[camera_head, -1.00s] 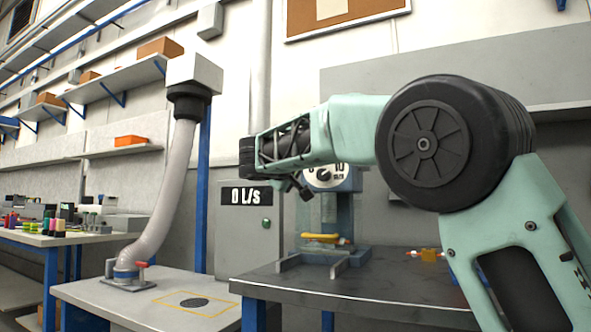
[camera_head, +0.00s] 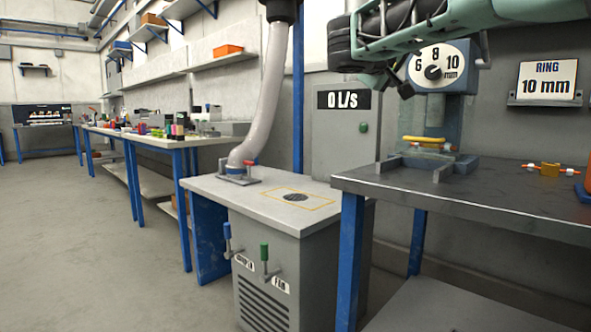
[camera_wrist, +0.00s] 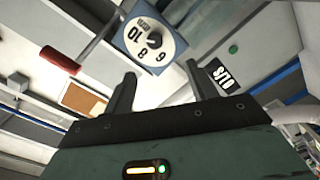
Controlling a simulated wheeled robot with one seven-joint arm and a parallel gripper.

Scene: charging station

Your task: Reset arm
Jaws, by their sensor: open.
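My gripper (camera_wrist: 160,84) is open and empty in the wrist view, with its two dark fingers apart and nothing between them. The wrist view is strongly tilted and shows the dial (camera_wrist: 151,41) beyond the fingers. In the head view my teal and black arm crosses the top right, in front of the press-like device with its white dial (camera_head: 439,64). My fingertips are hard to make out there against the dark arm parts.
The floor at left (camera_head: 80,240) is clear.

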